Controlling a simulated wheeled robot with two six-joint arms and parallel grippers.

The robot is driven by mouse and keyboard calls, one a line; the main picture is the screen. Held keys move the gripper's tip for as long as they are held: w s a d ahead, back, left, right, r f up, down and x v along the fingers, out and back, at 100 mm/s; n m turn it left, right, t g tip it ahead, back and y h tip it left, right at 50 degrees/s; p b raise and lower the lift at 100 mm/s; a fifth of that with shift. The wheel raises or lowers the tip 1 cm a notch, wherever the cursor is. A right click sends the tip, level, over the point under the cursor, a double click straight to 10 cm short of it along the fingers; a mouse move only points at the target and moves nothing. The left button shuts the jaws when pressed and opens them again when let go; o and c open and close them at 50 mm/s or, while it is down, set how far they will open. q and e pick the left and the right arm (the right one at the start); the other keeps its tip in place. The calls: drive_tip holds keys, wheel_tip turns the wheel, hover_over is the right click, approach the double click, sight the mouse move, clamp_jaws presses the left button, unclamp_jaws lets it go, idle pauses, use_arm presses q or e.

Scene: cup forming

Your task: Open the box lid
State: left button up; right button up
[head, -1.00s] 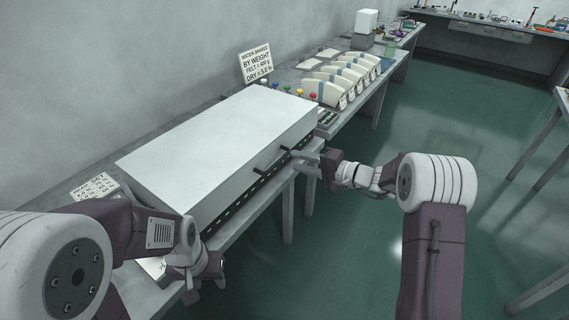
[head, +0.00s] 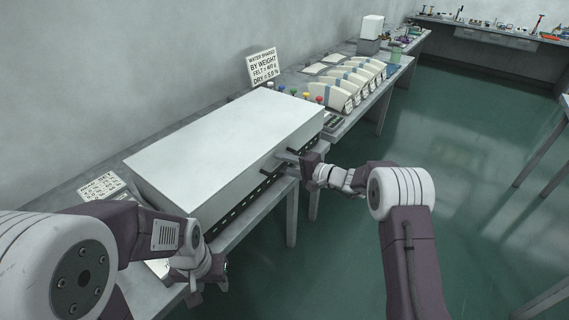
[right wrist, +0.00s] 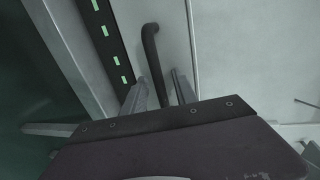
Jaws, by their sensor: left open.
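The box (head: 230,135) is long and pale grey, with a flat white lid (head: 225,130) lying shut on top. A dark bar handle (head: 272,168) sticks out from its front face. My right gripper (head: 289,157) is at the front face, at the right end of the handle. In the right wrist view its two fingers (right wrist: 160,92) stand apart on either side of the dark handle (right wrist: 150,50); I cannot tell whether they touch it. My left gripper (head: 212,275) is open and empty near the table's front edge, its fingertips partly hidden.
A row of curved cream holders (head: 345,82) and coloured knobs (head: 300,95) stand behind the box's right end. A sign (head: 263,66) stands at the back, and another card (head: 101,187) lies at the left. Open floor lies to the right.

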clamp_jaws()
idle(1.4)
